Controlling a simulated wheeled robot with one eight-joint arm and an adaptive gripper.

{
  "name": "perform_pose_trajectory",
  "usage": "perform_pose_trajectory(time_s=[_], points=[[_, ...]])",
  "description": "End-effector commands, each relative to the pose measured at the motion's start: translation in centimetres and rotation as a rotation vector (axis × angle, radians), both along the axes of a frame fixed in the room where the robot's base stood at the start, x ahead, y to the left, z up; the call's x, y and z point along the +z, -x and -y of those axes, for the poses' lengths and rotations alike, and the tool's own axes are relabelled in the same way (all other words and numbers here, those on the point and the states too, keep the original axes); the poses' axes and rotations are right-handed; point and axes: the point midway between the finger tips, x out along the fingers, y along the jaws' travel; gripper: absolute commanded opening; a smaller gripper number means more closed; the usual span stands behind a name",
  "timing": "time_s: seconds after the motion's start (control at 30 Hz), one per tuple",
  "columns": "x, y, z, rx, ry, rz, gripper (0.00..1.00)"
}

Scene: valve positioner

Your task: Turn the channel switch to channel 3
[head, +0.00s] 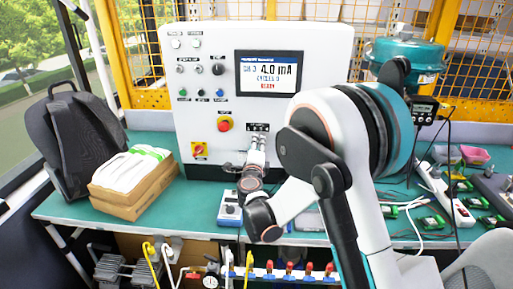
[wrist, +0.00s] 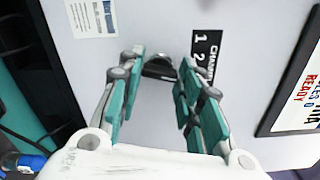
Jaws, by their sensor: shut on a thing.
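The channel switch (wrist: 159,68), a dark knob with a grey rounded edge, is on the white panel in the wrist view. A black channel label (wrist: 205,55) with white numbers sits beside it; 1 and 2 are legible and the rest is hidden behind a finger. My gripper (wrist: 161,64) has its teal-padded fingers on both sides of the knob and is shut on it. In the head view my gripper (head: 257,142) reaches the lower part of the white cabinet (head: 305,130) and hides the switch. I cannot tell which channel the knob points to.
The cabinet's display (head: 269,73) reads 4.0 mA. A red emergency button (head: 224,125) and a red-yellow switch (head: 199,149) are left of my gripper. A blue-white meter (head: 230,208) stands on the bench below. A cardboard box (head: 125,200) is at left.

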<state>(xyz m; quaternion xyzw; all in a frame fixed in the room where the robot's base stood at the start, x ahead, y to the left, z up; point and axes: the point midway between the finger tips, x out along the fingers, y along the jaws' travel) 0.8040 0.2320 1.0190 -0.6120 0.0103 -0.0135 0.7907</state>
Motion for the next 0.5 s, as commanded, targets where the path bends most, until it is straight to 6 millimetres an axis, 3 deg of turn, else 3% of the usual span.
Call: perform_pose_trajectory(time_s=[0.43, 0.47, 0.5], points=[[-0.05, 0.01, 0.06, -0.001, -0.010, 0.000, 0.09], [-0.06, 0.01, 0.06, -0.001, -0.010, 0.000, 0.38], [-0.06, 0.01, 0.06, -0.001, -0.009, 0.000, 0.47]])
